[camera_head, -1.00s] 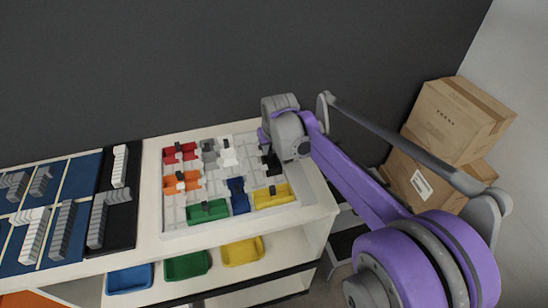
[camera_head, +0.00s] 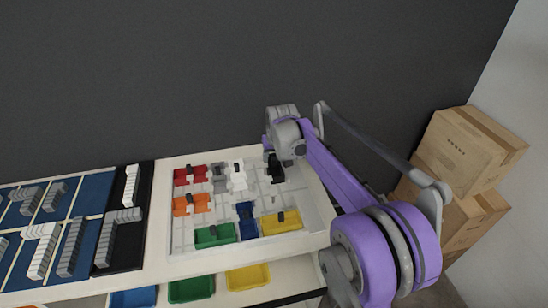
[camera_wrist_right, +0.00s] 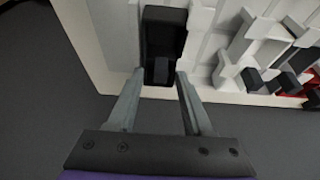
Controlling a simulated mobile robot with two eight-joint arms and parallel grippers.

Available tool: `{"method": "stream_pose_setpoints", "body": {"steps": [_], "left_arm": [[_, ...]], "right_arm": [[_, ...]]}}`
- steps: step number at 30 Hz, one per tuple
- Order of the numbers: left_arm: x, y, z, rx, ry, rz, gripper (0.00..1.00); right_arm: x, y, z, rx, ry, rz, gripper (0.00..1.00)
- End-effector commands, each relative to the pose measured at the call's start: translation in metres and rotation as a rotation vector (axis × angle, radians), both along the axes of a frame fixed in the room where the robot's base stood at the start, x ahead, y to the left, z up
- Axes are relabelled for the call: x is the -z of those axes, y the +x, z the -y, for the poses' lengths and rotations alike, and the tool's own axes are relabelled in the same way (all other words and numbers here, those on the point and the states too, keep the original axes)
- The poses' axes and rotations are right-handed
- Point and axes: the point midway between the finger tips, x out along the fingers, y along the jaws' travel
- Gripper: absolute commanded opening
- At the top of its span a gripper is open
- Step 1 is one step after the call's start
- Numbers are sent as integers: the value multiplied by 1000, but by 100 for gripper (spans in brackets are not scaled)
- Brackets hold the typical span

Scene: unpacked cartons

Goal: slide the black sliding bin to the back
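The black sliding bin (camera_head: 277,172) is in the right part of the white tray (camera_head: 318,208), partly under my right gripper (camera_head: 279,158). In the right wrist view the bin (camera_wrist_right: 165,32) is a long dark box with a small dark knob (camera_wrist_right: 161,74), its lower end close to the tray's edge. My right gripper (camera_wrist_right: 160,77) has its two fingers spread, one tip on each side of that end. There is a gap between each finger and the knob. I cannot tell whether the fingers touch the bin's walls. My left gripper is in neither view.
Red (camera_head: 189,176), orange (camera_head: 190,205), grey (camera_head: 219,179), white (camera_head: 237,176), green (camera_head: 215,236), blue (camera_head: 246,222) and yellow bins (camera_head: 281,223) share the tray. A dark wall (camera_head: 200,80) stands behind. Cartons (camera_head: 462,150) are stacked at right.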

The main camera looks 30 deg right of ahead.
Motion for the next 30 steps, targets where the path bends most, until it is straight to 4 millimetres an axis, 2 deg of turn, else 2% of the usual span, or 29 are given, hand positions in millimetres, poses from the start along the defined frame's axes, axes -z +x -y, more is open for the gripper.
{"method": "stream_pose_setpoints", "body": {"steps": [7, 10, 24, 30], "left_arm": [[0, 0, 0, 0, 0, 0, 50], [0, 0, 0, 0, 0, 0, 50], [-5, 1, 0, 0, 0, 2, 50], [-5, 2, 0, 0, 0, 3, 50]], "right_arm": [[0, -1, -1, 0, 0, -2, 50], [-6, -3, -1, 0, 0, -2, 50], [-85, -35, -8, 0, 0, -1, 50], [-99, -40, -10, 0, 0, -1, 50]]}}
